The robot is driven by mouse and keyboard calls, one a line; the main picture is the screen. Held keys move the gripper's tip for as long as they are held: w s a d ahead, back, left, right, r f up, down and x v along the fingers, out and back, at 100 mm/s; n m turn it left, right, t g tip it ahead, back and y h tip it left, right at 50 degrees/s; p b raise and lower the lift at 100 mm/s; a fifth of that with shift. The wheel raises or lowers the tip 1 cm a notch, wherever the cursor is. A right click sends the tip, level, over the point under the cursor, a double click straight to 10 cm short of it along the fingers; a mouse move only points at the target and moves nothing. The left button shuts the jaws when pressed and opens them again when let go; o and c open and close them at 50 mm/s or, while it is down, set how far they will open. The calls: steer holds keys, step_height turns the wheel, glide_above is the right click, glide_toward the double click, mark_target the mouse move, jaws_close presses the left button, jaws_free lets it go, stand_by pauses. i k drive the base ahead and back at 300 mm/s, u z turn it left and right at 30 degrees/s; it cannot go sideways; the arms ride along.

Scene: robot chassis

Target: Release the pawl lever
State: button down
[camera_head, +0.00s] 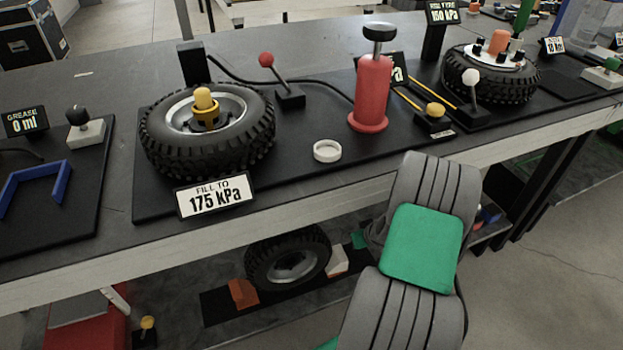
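No lever in view carries a label naming it the pawl lever, so I cannot tell which one it is. A white-knobbed lever (471,78) stands beside the right tyre. A black-knobbed lever (78,117) stands on a pale block at the left. A green-knobbed lever (611,66) is at the far right edge. A yellow knob (435,109) sits on a low black block near the bench front. My grey and green arm rises in front of the bench; my gripper is not visible.
A tyre (207,131) lies flat behind a "175 kPa" sign (214,195). A red cylinder (371,95) and white ring (327,151) stand on the black mat. Another tyre (491,72) lies at right. A lower shelf holds a wheel (288,258). Floor is clear at lower right.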

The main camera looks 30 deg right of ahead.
mark_target(147, 322)
steer(key=k, duration=1)
